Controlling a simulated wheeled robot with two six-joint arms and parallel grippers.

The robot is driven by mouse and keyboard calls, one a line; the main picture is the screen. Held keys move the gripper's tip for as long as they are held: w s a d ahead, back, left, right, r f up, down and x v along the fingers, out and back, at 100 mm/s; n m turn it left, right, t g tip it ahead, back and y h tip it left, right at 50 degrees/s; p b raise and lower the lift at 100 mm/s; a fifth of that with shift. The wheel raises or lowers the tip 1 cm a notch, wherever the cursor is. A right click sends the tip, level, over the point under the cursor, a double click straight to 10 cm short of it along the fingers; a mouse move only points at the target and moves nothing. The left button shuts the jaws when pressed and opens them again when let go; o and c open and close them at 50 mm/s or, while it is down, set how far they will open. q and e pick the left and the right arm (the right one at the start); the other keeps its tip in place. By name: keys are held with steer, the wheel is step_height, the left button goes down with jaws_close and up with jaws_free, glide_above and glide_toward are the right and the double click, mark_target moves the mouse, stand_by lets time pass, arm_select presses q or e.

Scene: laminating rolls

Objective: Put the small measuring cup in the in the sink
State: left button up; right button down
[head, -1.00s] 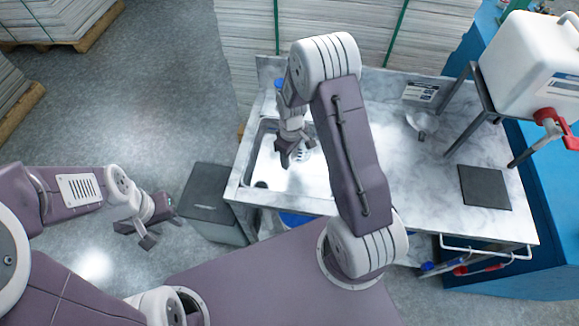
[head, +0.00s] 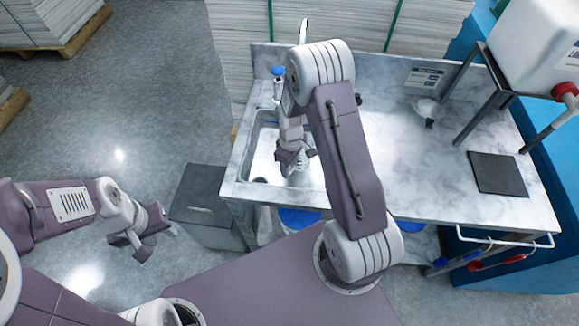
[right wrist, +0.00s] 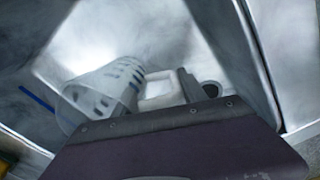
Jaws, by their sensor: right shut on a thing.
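The small measuring cup (right wrist: 105,92) is clear with dark marks and lies tilted in the right wrist view. Its pale handle (right wrist: 158,92) is at my right gripper (right wrist: 182,98), which is shut on it. In the head view my right gripper (head: 294,160) points down over the sink basin (head: 262,165), with the cup partly hidden beneath it. I cannot tell whether the cup touches the basin floor. My left gripper (head: 143,237) is open and empty above the floor, away from the counter.
The marble counter (head: 420,170) extends right of the sink, mostly clear. It bears a dark square pad (head: 497,174) and a clear funnel-like item (head: 428,110). A white container (head: 540,60) stands on a metal frame. A blue-topped tap (head: 278,78) stands behind the basin. A grey bin (head: 205,205) is left.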

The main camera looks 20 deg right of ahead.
steer(key=shift+s+d+f, duration=0.1)
steer(key=c, duration=0.6)
jaws_free()
steer(key=shift+s, duration=0.1)
steer(key=shift+c, duration=0.2)
step_height(320, 180, up, 12)
steer(key=shift+r, duration=0.2)
steer(key=s+a+r+m, duration=0.1)
steer(key=s+a+m, duration=0.1)
steer(key=s, duration=0.4)
steer(key=s+a+r+m+t, duration=0.1)
steer(key=s+a+m, duration=0.1)
steer(key=s+m, duration=0.3)
steer(key=shift+s, duration=0.85)
